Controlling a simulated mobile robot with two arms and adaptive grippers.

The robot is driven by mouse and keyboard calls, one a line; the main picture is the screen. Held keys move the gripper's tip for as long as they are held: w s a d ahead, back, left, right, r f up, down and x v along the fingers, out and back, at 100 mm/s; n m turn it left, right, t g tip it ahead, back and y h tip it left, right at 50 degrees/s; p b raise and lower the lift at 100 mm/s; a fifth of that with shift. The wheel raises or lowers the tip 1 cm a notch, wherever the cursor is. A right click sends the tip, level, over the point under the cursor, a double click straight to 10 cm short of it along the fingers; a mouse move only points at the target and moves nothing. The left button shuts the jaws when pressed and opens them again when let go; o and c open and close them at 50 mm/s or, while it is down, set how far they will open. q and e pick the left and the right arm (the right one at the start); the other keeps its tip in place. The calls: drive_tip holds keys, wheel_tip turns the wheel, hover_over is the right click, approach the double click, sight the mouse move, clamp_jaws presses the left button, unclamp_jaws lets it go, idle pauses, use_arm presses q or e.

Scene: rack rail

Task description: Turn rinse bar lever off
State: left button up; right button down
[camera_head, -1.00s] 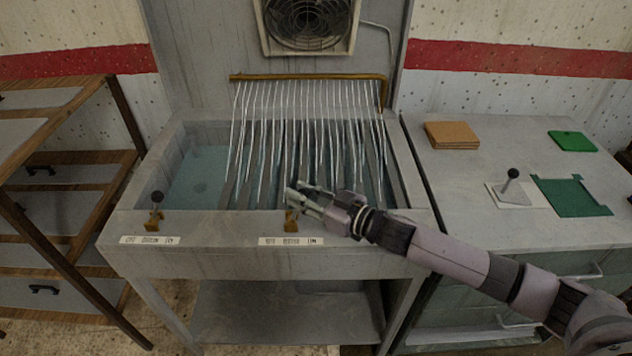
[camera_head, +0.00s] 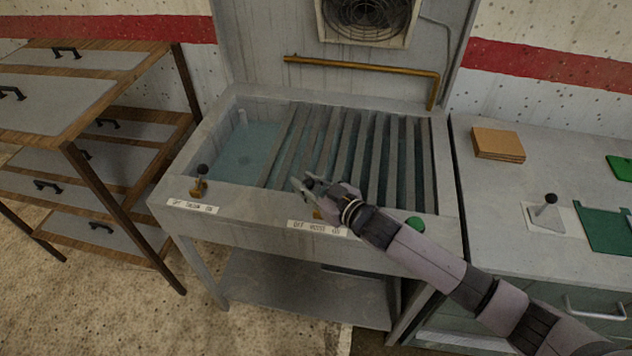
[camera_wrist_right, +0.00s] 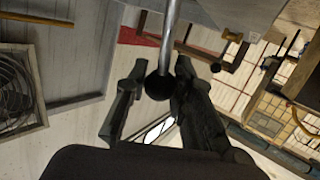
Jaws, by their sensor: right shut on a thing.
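My right gripper (camera_head: 305,185) is at the front rim of the sink, above the right label strip (camera_head: 318,228), which seems to read OFF, a middle word and ON. In the right wrist view my right gripper (camera_wrist_right: 145,105) is shut on the rinse bar lever, whose black ball knob (camera_wrist_right: 159,86) and metal rod (camera_wrist_right: 172,35) show between the fingers. In the head view the gripper mostly hides this lever; a bit of its brass base (camera_head: 318,214) shows. The brass rinse bar (camera_head: 360,66) has no water streams falling from it. My left gripper is out of view.
A second black-knobbed lever (camera_head: 201,172) stands on the left of the sink's front rim (camera_head: 245,203). Slats (camera_head: 360,150) cover much of the basin. A counter at right bears a brown stack (camera_head: 498,144) and another lever (camera_head: 548,206). A wooden drawer rack (camera_head: 60,105) stands left.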

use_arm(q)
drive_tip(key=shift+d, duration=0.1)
use_arm(e)
drive_tip(key=shift+a+f, duration=0.1)
drive_tip(key=shift+a, duration=0.5)
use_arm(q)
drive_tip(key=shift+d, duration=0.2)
use_arm(e)
drive_tip(key=c, duration=1.3)
unclamp_jaws()
drive_tip(key=shift+a, duration=0.1)
drive_tip(key=shift+c, duration=0.2)
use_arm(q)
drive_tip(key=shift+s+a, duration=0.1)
use_arm(e)
drive_tip(key=shift+d, duration=0.2)
drive_tip(key=shift+d+f, duration=0.1)
drive_tip(key=v, duration=1.1)
drive_tip(key=shift+s+d, duration=0.2)
drive_tip(key=shift+s, duration=0.2)
